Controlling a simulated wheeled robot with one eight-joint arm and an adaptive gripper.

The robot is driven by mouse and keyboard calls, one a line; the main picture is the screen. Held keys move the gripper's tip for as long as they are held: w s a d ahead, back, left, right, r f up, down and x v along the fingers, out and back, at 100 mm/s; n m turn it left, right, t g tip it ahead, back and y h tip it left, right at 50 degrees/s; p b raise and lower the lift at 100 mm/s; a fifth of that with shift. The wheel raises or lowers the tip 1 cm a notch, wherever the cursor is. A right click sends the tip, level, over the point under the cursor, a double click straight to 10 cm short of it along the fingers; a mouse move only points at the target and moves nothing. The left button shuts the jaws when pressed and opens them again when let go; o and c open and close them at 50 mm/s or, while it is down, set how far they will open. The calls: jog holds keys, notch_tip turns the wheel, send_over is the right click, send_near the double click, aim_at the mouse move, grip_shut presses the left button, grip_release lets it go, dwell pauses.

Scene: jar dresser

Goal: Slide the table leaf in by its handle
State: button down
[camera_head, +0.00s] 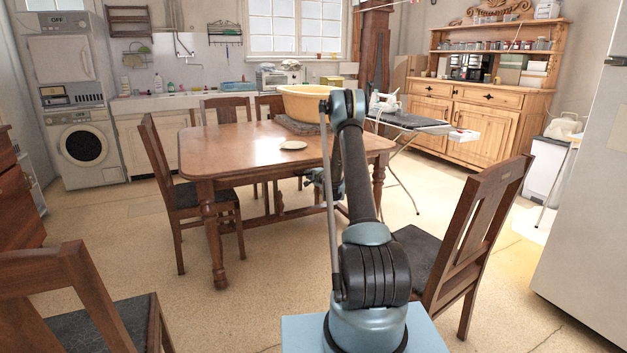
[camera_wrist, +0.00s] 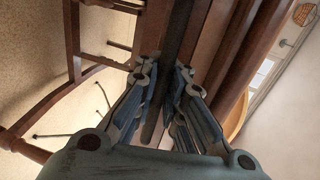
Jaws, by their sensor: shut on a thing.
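The brown wooden table (camera_head: 235,145) stands in the middle of the room. I cannot tell where its leaf ends and the fixed top begins. My gripper (camera_head: 315,177) is low at the table's near edge, partly hidden behind my arm. In the wrist view my gripper (camera_wrist: 163,95) has its fingers on either side of a dark bar, the handle (camera_wrist: 181,35), and is shut on it. The handle runs alongside the brown wood of the table (camera_wrist: 238,50). The fingertips' contact is hard to see.
Chairs stand at the left (camera_head: 165,170) and right (camera_head: 470,235) of the table. An ironing board (camera_head: 415,122) is behind.

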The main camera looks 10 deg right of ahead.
jog(key=shift+x, duration=0.85)
jog(key=c, duration=1.7)
grip_release()
jog(key=shift+o, duration=0.2)
jog(key=v, duration=1.2)
jog(key=shift+f, duration=0.1)
